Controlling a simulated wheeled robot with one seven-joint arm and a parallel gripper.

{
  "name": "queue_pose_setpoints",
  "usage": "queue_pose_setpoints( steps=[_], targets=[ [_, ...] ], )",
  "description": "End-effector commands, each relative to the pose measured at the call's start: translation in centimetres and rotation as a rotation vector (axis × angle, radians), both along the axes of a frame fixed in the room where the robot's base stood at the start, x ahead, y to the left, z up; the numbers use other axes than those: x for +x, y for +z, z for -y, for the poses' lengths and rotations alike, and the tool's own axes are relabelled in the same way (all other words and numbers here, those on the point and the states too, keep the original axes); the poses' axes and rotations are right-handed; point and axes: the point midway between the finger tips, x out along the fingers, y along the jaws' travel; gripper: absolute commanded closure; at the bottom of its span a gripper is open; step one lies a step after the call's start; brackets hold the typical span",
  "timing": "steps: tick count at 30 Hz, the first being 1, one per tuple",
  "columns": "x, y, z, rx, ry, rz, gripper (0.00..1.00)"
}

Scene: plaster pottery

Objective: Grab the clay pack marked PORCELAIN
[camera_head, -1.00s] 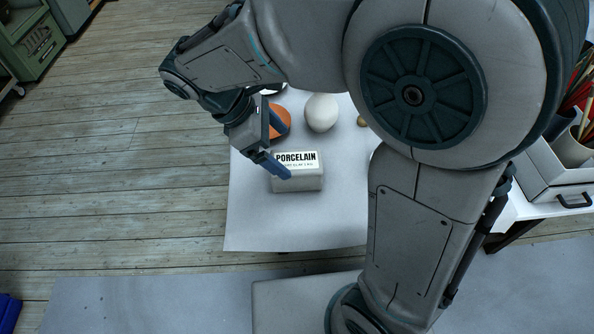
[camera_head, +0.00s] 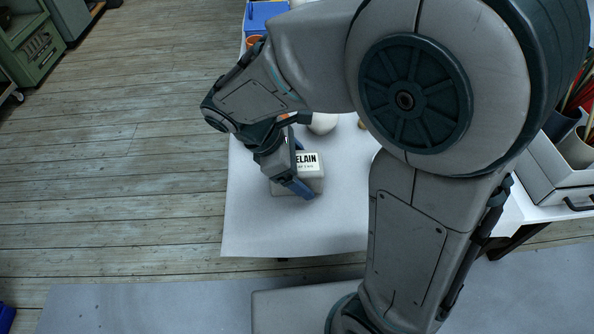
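The clay pack (camera_head: 314,178) is a pale grey block with a white label on the table, in the middle of the head view. The label's letters "ELAIN" show, and its left part is hidden by my gripper. My gripper (camera_head: 304,170) is at the pack, pointing down to the right. Its two blue fingers are spread, one across the pack's near side and one by its far side. The gap looks as wide as before, so it appears open. Whether either finger touches the pack cannot be told.
A white rounded vessel (camera_head: 322,124) stands just behind the pack, partly hidden by my arm. A blue box (camera_head: 264,16) sits at the table's far end. The near part of the grey table (camera_head: 290,228) is clear. A white tray (camera_head: 555,165) with pots of tools stands at right.

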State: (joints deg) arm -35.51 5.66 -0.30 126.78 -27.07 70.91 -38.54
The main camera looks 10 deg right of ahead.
Motion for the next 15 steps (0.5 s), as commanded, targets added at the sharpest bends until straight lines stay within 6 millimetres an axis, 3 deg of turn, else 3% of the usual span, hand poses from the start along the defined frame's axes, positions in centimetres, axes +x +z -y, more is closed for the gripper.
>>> queue_pose_setpoints(
  steps=[1, 7, 15],
  targets=[
    [0.0, 0.0, -0.01, 0.0, 0.0, 0.0, 0.34],
    [0.0, 0.02, -0.02, 0.0, 0.0, 0.0, 0.9],
    [0.04, 0.18, -0.05, 0.001, 0.0, 0.002, 0.93]
  ],
)
